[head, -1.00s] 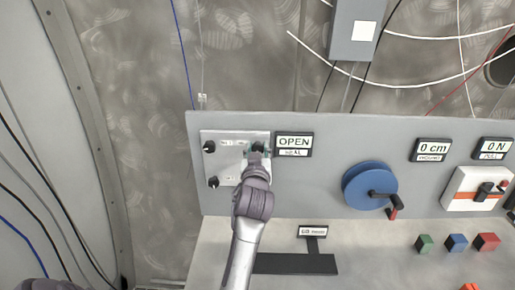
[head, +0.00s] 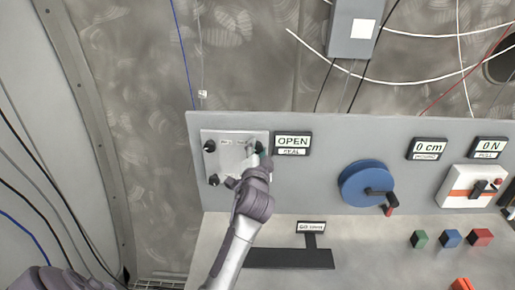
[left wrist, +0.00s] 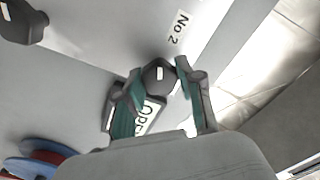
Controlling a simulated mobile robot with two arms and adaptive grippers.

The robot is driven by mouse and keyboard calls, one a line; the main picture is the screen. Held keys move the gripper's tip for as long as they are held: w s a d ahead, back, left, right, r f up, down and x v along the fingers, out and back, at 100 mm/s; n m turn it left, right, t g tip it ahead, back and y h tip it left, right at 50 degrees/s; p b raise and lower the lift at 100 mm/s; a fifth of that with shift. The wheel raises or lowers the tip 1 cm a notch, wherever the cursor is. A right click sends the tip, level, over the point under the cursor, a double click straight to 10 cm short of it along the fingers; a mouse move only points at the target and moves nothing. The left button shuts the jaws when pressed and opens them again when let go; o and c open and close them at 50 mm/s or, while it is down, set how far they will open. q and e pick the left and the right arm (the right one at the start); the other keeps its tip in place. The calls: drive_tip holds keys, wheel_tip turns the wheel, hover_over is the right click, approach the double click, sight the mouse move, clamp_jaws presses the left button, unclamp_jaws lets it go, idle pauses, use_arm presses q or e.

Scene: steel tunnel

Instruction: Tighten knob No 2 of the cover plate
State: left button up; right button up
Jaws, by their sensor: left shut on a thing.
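The cover plate (head: 228,163) is a pale square plate on the left of the grey panel. Two black knobs, the upper left knob (head: 209,146) and the lower left knob (head: 213,181), show on it. My left gripper (head: 257,153) is at the plate's upper right corner and hides most of the knob there. In the left wrist view, the fingers of my left gripper (left wrist: 161,76) are shut around black knob No 2 (left wrist: 159,74), beside the printed label "No 2" (left wrist: 179,28). Another black knob (left wrist: 22,22) shows at the upper left. My right gripper is not in view.
A display reading "OPEN" (head: 292,142) sits just right of the plate. A blue wheel with a crank (head: 364,183) is further right. Several coloured blocks, among them a green block (head: 419,239), lie on the bench below. Cables hang above the panel.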

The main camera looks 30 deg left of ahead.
use_arm(q)
drive_tip(key=shift+a+r+m, duration=0.1)
drive_tip(key=shift+r+m, duration=0.1)
drive_tip(key=shift+m, duration=1.3)
drive_tip(key=o, duration=1)
drive_tip(key=shift+w, duration=0.1)
drive_tip(key=shift+o, duration=0.8)
drive_tip(key=shift+w+a+f, duration=0.1)
drive_tip(key=shift+a+f, duration=0.05)
drive_tip(key=shift+f, duration=0.1)
drive_tip(key=shift+s+d, duration=0.2)
drive_tip(key=v, duration=1.1)
drive_tip(key=shift+s, duration=0.2)
drive_tip(key=shift+d+f, duration=0.15)
drive_tip(key=shift+d, duration=0.05)
